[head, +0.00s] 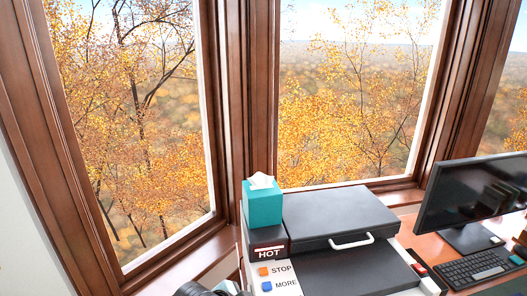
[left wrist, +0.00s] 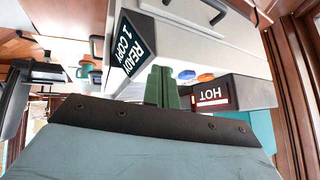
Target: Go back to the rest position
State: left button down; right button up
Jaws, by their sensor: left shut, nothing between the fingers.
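My left gripper (left wrist: 162,88) shows in the left wrist view as two green fingers side by side, closed and empty. It is in front of the copier, between the "READY 1 COPY" display (left wrist: 135,42) and the "HOT" panel (left wrist: 211,97). I cannot tell whether it touches anything. In the head view only a dark part, likely of my left arm, shows at the bottom edge, left of the copier (head: 345,228). My right gripper is in neither view.
A teal tissue box (head: 262,205) stands on the copier's back left, behind the "HOT" panel (head: 269,252). Orange STOP (head: 263,271) and blue MORE (head: 266,286) buttons are on its front left. A monitor (head: 472,195) and keyboard (head: 480,268) are at right. Windows stand behind.

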pick_arm(q)
jog(key=s+a+n+g+y, duration=0.1)
jog(key=s+a+n+y, duration=0.2)
jog(key=s+a+n, duration=0.6)
jog(key=s+a+n+g+y, duration=0.1)
jog(key=s+a+n+y, duration=0.1)
jog(key=s+a, duration=1.1)
jog(key=s+d+f+b, duration=0.1)
jog(key=f+b, duration=0.1)
jog(key=f, duration=0.8)
jog(key=s+d+f+g+b, duration=0.1)
jog(key=s+f+b, duration=0.1)
jog(key=f, duration=0.8)
jog(key=s+d+f+b, duration=0.1)
jog(key=f+b, duration=0.2)
jog(key=f, duration=0.7)
jog(key=s+a+f+b, duration=0.1)
jog(key=s+f+b, duration=0.2)
jog(key=s+f, duration=0.5)
jog(key=s+a+f+g+b, duration=0.1)
jog(key=s+a+f+b, duration=0.1)
jog(key=s+f, duration=0.7)
notch_tip(320, 180, down, 7)
jog(key=shift+s+a+r+y+b, duration=0.15)
jog(key=shift+y+b, duration=0.25)
jog(key=shift+b, duration=0.45)
jog(key=shift+s, duration=0.1)
